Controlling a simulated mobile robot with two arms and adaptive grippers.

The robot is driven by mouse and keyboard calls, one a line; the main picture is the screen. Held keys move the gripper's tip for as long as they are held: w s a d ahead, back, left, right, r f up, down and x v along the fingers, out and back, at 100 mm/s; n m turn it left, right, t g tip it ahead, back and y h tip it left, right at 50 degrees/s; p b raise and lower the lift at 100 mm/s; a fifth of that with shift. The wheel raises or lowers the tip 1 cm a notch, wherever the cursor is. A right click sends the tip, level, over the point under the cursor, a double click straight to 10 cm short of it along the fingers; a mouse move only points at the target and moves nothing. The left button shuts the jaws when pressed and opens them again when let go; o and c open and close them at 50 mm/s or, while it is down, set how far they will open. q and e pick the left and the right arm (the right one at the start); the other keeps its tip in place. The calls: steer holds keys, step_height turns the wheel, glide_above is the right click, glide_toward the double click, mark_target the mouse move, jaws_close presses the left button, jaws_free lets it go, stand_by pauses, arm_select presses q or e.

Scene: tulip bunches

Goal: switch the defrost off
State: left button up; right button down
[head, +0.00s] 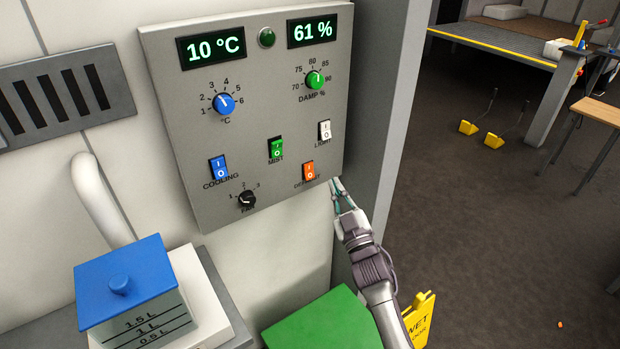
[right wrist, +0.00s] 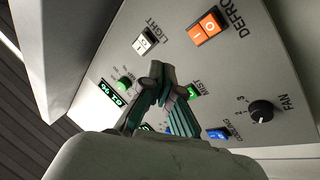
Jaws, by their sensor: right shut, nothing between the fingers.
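The orange defrost rocker switch (head: 309,171) sits low on the right side of the grey control panel (head: 170,110). It also shows near the top of the right wrist view (right wrist: 207,28), with its I and O marks readable. Which side is pressed in, I cannot tell. My right gripper (head: 340,187) is just right of and below the switch, near the panel's lower right edge, and seems apart from the switch. In the right wrist view its fingertips (right wrist: 160,75) meet, shut and empty. My left gripper is not in view.
Near the defrost switch are the white light switch (head: 325,130), green mist switch (head: 276,149), blue cooling switch (head: 219,167) and black fan knob (head: 246,199). Displays read 10 °C and 61 %. A blue-lidded container (head: 125,282) and a green box (head: 318,322) stand below.

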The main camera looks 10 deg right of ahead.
mark_target(310, 170)
steer(key=w+a+f+b, duration=0.1)
steer(key=w+b, duration=0.1)
steer(key=w+f+b, duration=0.1)
steer(key=w+b, duration=0.1)
steer(key=w+a+f+b, duration=0.1)
steer(key=w+b, duration=0.1)
steer(key=b, duration=0.1)
steer(key=shift+w+a+f, duration=0.15)
steer(key=shift+w+a, duration=0.15)
steer(key=shift+w, duration=0.25)
stand_by(0.9)
steer(key=shift+w+a+f+b, duration=0.1)
steer(key=shift+w+b, duration=0.1)
steer(key=shift+b, duration=0.15)
steer(key=shift+w, duration=0.2)
steer(key=shift+w+a+f+b, duration=0.1)
steer(key=shift+w+a+b, duration=0.15)
steer(key=shift+b, duration=0.2)
stand_by(0.5)
